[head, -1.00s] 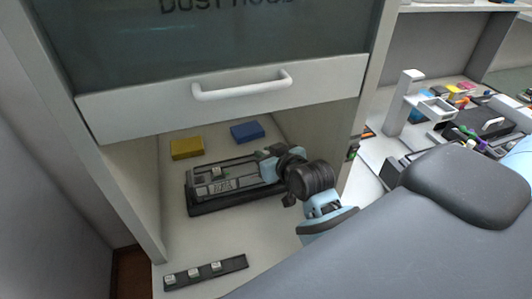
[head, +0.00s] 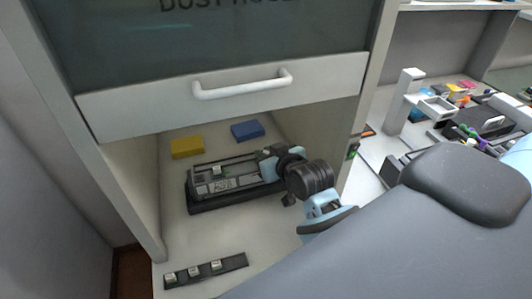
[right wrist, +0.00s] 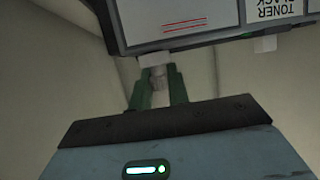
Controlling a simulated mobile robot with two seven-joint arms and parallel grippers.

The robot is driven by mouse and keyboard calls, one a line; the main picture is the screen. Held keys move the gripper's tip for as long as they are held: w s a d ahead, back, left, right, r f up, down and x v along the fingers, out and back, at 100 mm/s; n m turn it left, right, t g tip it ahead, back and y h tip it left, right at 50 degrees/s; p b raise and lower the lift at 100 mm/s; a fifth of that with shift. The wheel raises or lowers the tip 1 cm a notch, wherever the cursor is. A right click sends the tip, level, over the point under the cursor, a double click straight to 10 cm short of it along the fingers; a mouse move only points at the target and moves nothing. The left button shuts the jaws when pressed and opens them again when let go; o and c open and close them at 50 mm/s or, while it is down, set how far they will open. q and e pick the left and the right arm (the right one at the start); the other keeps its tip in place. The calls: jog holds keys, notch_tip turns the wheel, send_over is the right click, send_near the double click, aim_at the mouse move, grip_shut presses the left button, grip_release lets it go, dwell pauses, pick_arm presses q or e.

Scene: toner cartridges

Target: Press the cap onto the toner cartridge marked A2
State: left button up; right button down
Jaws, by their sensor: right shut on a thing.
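The toner cartridge (head: 222,186) is a long dark block with a grey label, lying in a black holder (head: 215,205) under the hood. In the right wrist view its label (right wrist: 291,12) partly reads "TONER BLACK". I cannot read an A2 mark. My right gripper (head: 266,160) is at the cartridge's right end. In the right wrist view its dark green fingers are shut on a small grey piece (right wrist: 158,76), probably the cap. That piece is right against a pale block (right wrist: 154,58) at the cartridge's edge; whether it is seated I cannot tell. My left gripper is out of view.
A black strip (head: 232,265) with three pale caps lies at the front. A yellow block (head: 187,147) and a blue block (head: 247,131) lie behind the holder. The hood sash with its white handle (head: 242,83) hangs above. A cluttered bench (head: 375,165) is to the right.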

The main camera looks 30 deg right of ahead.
jog(key=shift+f, duration=0.2)
jog(key=c, duration=1.3)
grip_release()
jog(key=shift+o, duration=0.2)
jog(key=v, duration=0.8)
